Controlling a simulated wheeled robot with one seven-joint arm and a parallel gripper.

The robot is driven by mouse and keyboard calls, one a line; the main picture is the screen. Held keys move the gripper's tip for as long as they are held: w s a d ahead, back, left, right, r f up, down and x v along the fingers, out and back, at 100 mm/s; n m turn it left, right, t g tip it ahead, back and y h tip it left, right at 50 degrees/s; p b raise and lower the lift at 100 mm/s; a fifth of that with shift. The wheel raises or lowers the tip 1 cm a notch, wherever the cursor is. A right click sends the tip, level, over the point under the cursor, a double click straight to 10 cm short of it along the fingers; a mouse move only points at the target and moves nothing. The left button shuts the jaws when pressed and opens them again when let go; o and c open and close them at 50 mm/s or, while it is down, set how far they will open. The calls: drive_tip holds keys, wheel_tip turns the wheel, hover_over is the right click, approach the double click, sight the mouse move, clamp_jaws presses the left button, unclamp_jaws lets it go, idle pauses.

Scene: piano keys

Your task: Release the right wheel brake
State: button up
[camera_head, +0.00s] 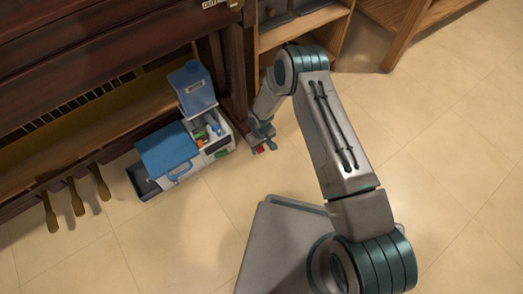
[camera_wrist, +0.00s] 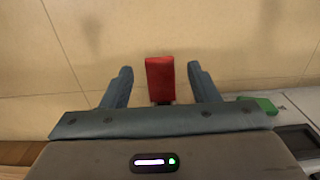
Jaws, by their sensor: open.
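A red lever (camera_wrist: 160,78), likely the wheel brake, lies between the two fingers of my gripper (camera_wrist: 160,69) in the wrist view. There is a gap on each side, so neither finger appears to touch it. In the head view, my gripper (camera_head: 264,147) is low by the foot of the piano's right leg (camera_head: 238,75), and a bit of red (camera_head: 259,150) shows at its fingertips. The gripper is open. The wheel itself is hidden behind my gripper and arm.
A white and grey toolbox (camera_head: 218,149) with a blue lid (camera_head: 167,150) stands close to the left of my gripper. A blue container (camera_head: 192,88) is behind it. Brass pedals (camera_head: 77,198) are farther left. A wooden shelf (camera_head: 303,24) is behind my arm. The tiled floor at right is clear.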

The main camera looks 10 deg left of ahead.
drive_tip(key=shift+f, duration=0.9)
drive_tip(key=shift+c, duration=0.3)
drive_tip(key=c, duration=0.9)
drive_tip(key=shift+w+a+r+g+h, duration=0.15)
drive_tip(key=shift+r+g+h, duration=0.15)
drive_tip(key=shift+g+h, duration=0.2)
drive_tip(key=shift+w+a+r+g+h, duration=0.1)
drive_tip(key=shift+r+g+h, duration=0.25)
drive_tip(key=shift+h, duration=0.25)
drive_tip(key=shift+s, duration=0.1)
